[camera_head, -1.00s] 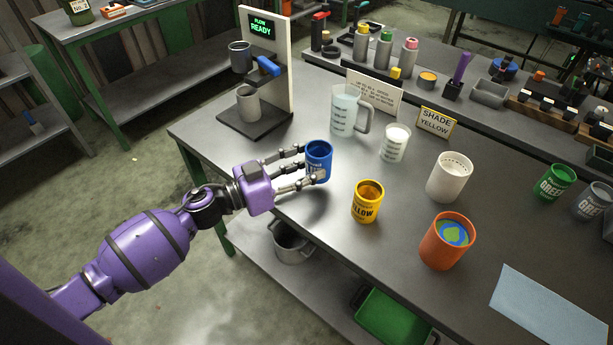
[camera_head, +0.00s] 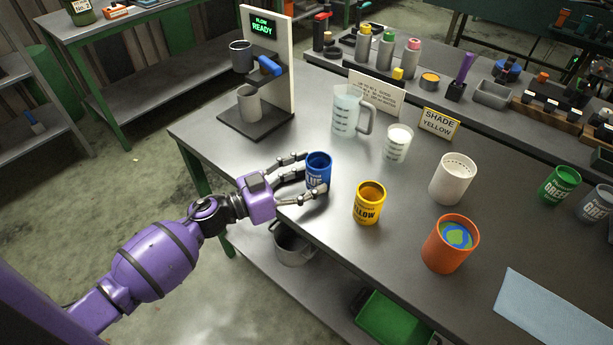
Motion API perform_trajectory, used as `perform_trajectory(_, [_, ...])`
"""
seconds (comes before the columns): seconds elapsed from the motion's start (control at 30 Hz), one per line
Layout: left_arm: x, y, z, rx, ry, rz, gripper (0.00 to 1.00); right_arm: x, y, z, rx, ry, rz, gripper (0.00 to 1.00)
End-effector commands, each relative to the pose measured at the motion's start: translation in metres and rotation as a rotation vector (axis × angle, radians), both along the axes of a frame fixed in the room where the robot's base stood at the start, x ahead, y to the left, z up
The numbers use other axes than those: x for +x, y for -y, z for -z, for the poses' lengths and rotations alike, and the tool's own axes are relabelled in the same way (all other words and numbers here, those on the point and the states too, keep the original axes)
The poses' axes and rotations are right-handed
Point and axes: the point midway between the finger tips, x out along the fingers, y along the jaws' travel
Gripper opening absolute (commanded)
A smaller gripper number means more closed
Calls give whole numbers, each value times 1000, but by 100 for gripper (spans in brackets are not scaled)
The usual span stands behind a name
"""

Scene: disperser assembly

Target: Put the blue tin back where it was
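The blue tin (camera_head: 319,168) stands upright on the grey workbench (camera_head: 420,290), close to its left edge and to the left of the yellow tin (camera_head: 368,204). My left gripper (camera_head: 312,177) is at the blue tin, with its fingers spread apart, one behind the tin and one in front of it. The front finger shows a gap to the tin; whether the rear finger touches it I cannot tell. The lower left part of the tin is partly hidden by the hand. My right gripper is not in view.
An orange tin (camera_head: 450,243) with blue and green contents, a white cup (camera_head: 453,179), a clear beaker (camera_head: 397,144) and a jug (camera_head: 346,112) stand nearby. A flow stand (camera_head: 266,60) reads READY. A sign (camera_head: 439,123) says SHADE YELLOW. Green (camera_head: 558,186) and grey tins stand at right.

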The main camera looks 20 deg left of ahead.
Motion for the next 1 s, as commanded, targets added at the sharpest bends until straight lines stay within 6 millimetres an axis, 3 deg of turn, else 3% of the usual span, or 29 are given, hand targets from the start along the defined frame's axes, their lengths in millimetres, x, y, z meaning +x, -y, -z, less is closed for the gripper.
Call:
perform_trajectory(0.33, [-1, -1, -4, 1, 0, -1, 62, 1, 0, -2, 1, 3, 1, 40])
perform_trajectory(0.8, [-70, -63, -1, 1, -6, -1, 62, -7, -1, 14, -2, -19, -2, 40])
perform_trajectory(1.0, [-86, -78, -3, 1, -3, 0, 62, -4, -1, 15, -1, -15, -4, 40])
